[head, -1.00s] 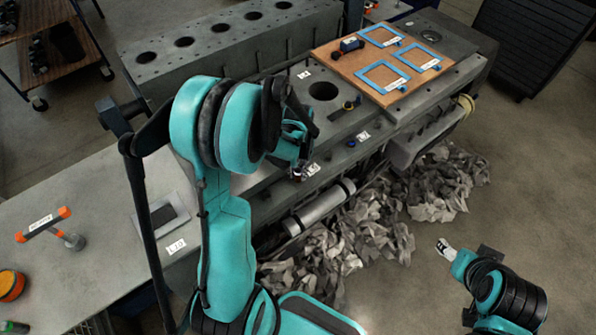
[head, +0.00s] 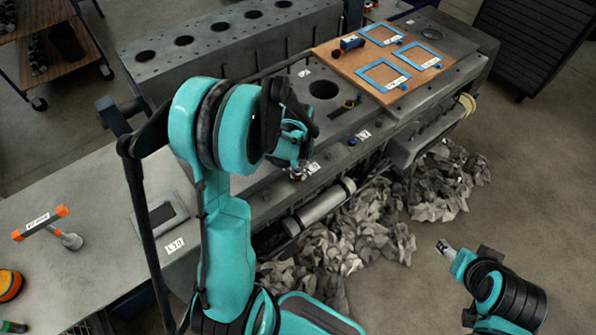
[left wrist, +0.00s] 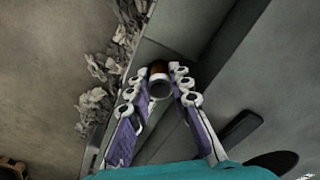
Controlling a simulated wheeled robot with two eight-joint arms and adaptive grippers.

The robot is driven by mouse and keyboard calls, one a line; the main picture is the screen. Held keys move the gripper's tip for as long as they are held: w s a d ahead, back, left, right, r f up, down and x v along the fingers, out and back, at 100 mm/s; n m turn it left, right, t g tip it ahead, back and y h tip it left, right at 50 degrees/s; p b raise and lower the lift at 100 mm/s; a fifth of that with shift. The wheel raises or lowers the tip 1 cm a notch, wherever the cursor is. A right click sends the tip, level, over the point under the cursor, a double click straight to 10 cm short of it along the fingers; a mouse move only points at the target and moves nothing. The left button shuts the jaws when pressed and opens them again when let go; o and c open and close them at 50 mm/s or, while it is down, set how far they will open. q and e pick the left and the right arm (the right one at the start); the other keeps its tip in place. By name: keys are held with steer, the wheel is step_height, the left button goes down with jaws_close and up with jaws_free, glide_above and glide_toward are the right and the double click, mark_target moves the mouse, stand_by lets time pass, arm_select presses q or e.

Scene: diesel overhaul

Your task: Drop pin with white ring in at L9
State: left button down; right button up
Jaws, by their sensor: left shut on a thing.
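My left gripper (head: 297,168) hangs over the near edge of the grey engine block (head: 262,188). It is shut on a small pin (left wrist: 160,88), which shows between the fingers in the left wrist view as a pale round end with a reddish-brown part. In the head view the pin (head: 297,175) is a small dark red and pale bit under the fingertips. A white label (head: 313,168) lies just right of it; its text is too small to read surely. I cannot tell whether the pin touches the block. My right gripper (head: 446,249) is at the lower right, away from the block.
A brown board (head: 345,62) with blue frames (head: 383,75) lies on the block's far end. A label reading L10 (head: 175,245) lies on the grey bench (head: 105,200) at left. Crumpled grey material (head: 370,225) covers the floor beside the block.

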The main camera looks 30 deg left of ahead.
arm_select(q)
steer(key=shift+f+b, duration=0.3)
steer(key=shift+f, duration=0.05)
steer(key=c, duration=1.3)
jaws_free()
steer(key=shift+o, duration=0.2)
steer(key=o, duration=0.4)
steer(key=shift+c, duration=0.2)
steer(key=shift+r, duration=0.15)
steer(key=shift+r+p, duration=2.5)
steer(key=shift+r, duration=0.95)
